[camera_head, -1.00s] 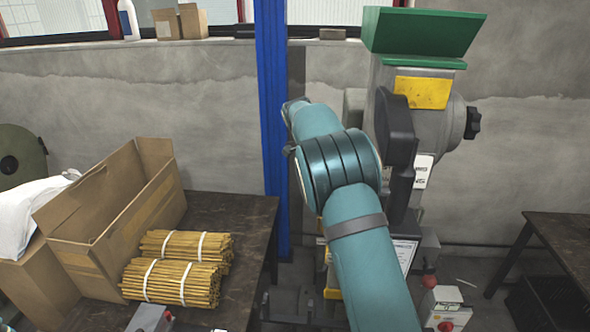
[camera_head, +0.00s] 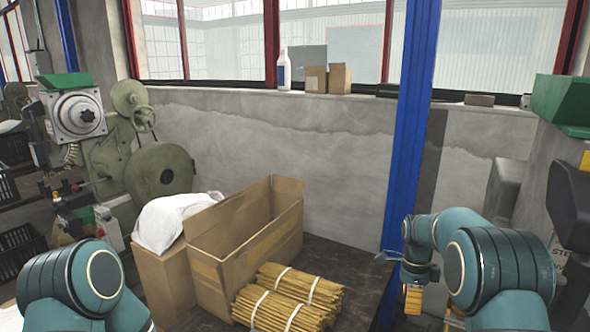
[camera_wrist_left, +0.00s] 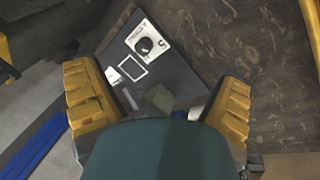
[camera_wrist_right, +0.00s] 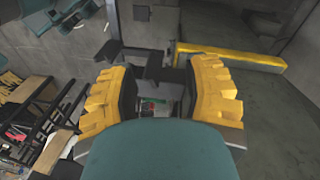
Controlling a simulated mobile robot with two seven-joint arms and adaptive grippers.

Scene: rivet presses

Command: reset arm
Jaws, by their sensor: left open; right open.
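My right arm (camera_head: 490,265) comes in at the right of the head view, bent. Its gripper (camera_head: 413,298) points down in front of the blue post, with its yellow fingers partly showing. In the right wrist view the right gripper (camera_wrist_right: 163,95) is open and empty, its fingers apart over a dark stand-like part. My left arm (camera_head: 75,285) shows at the lower left of the head view, but its gripper is hidden there. In the left wrist view the left gripper (camera_wrist_left: 158,98) is open and empty, above a dark control panel with a knob (camera_wrist_left: 145,44).
A dark table (camera_head: 345,270) carries an open cardboard box (camera_head: 235,240) and bundled sticks (camera_head: 290,297). A white bag (camera_head: 170,222) lies beside the box. Green presses (camera_head: 160,170) stand left; another (camera_head: 565,105) stands right. A blue post (camera_head: 408,130) rises behind the right gripper.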

